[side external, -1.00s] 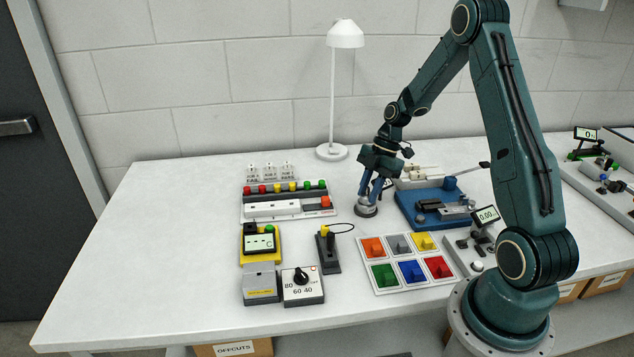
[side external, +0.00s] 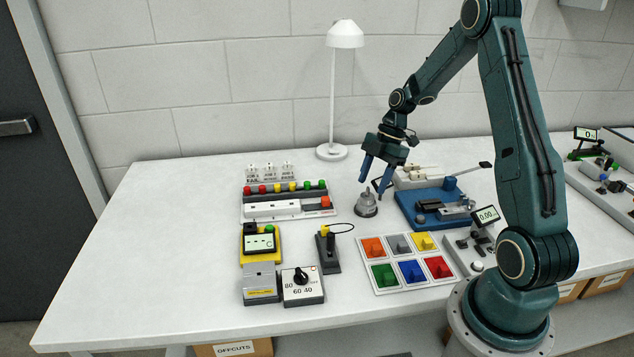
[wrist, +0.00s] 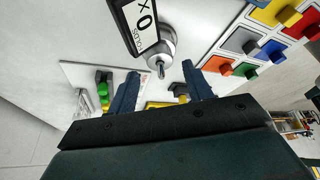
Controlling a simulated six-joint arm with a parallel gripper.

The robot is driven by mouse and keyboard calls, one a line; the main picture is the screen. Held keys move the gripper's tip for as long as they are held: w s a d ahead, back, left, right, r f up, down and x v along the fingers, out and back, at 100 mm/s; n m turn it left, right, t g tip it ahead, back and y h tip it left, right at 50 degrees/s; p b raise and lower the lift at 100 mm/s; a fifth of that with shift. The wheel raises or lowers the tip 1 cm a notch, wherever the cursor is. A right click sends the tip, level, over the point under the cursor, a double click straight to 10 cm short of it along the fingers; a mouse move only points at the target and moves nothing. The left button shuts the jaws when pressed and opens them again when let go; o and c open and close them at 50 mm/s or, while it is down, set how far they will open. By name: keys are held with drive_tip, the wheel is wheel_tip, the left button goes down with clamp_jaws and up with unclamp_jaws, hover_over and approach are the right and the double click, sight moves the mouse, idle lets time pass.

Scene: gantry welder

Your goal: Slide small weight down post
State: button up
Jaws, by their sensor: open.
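A small grey metal piece (side external: 366,207), wide at its base and narrower toward the top, stands upright on the table; I take it for the post with its weight. In the wrist view the round metal piece with a thin central pin (wrist: 161,50) shows beside a white tag. Separate weights on it are too small to tell apart. My gripper (side external: 371,187) is open and empty just above it, its fingers spread and pointing down. In the wrist view the two blue fingers (wrist: 160,72) are wide apart, with the pin's tip between and beyond them.
A blue fixture (side external: 415,212) stands close on the right. A tray of coloured blocks (side external: 367,275) lies in front. A strip of coloured buttons (side external: 286,210) lies to the left, and a white lamp (side external: 331,152) stands behind. The table's left side is clear.

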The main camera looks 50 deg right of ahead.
drive_tip(key=v, duration=1)
drive_tip(key=shift+r, duration=0.15)
drive_tip(key=s+a+r+m+t+h, duration=0.1)
drive_tip(key=a+r+m, duration=0.2)
drive_tip(key=a+r, duration=0.35)
drive_tip(key=s+a+r+m+h, duration=0.2)
drive_tip(key=a+r+m, duration=0.15)
drive_tip(key=a, duration=0.55)
drive_tip(key=s+a+m+t, duration=0.1)
drive_tip(key=s+a+m, duration=0.3)
drive_tip(key=s, duration=0.3)
drive_tip(key=s+a+r+m+t+h, duration=0.1)
drive_tip(key=s+a+m+t, duration=0.1)
drive_tip(key=s+a+m, duration=0.2)
drive_tip(key=shift+s+a, duration=0.9)
drive_tip(key=shift+s, duration=0.85)
drive_tip(key=shift+m, duration=0.25)
